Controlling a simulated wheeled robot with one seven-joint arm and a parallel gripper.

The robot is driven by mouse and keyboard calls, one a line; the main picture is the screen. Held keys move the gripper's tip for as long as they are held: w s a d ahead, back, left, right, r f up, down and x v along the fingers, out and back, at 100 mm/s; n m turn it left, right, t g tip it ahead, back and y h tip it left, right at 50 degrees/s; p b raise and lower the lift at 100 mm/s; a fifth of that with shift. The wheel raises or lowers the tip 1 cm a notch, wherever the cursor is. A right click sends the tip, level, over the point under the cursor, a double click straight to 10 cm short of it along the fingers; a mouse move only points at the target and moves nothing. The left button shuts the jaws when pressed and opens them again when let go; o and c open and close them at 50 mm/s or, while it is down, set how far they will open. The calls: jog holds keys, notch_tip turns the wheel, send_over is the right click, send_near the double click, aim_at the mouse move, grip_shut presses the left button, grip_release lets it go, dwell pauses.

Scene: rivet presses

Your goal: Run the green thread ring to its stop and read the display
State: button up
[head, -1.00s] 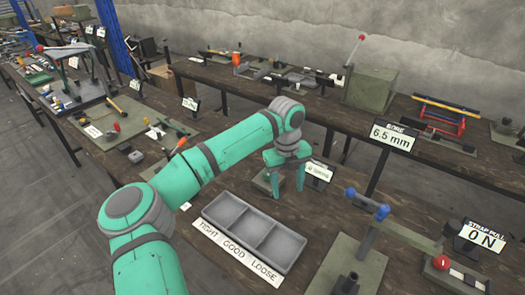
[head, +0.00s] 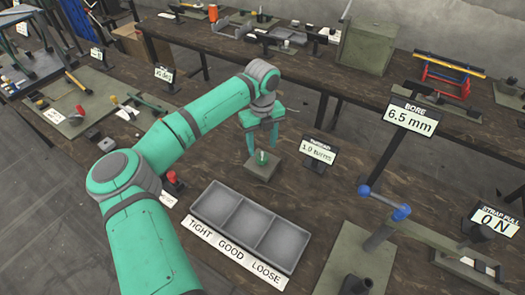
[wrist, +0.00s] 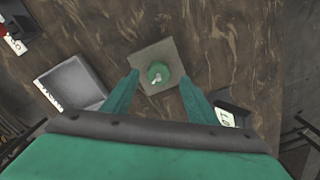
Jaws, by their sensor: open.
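The green thread ring (head: 262,158) stands on a square grey-green block (head: 263,172) on the wooden bench. The wrist view also shows the ring (wrist: 158,72), with a small pale piece at its middle. My gripper (head: 261,147) points down over the block, with its fingers apart on either side of the ring. In the wrist view the ring lies between the fingertips (wrist: 159,78); I see no clear contact, and the exact height is hard to judge. The small display (head: 319,151) right of the block reads 1.0 turns.
A grey three-compartment tray (head: 248,222) marked TIGHT, GOOD, LOOSE stands in front of the block. A bore display (head: 410,119) reads 6.5 mm. A lever with blue ends (head: 384,203) and a strap pull display (head: 493,222) stand right. The bench just behind the block is clear.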

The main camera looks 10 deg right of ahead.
aim_at(262, 156)
jog(key=f, duration=0.3)
jog(key=shift+s+a+f, duration=0.2)
jog(key=shift+s+d+f, duration=0.1)
jog(key=shift+d+f, duration=0.2)
jog(key=shift+f, duration=0.1)
jog(key=shift+a, duration=0.1)
jog(key=c, duration=1.1)
jog(key=shift+o, duration=0.2)
jog(key=shift+a+m, duration=0.1)
jog(key=shift+m, duration=0.2)
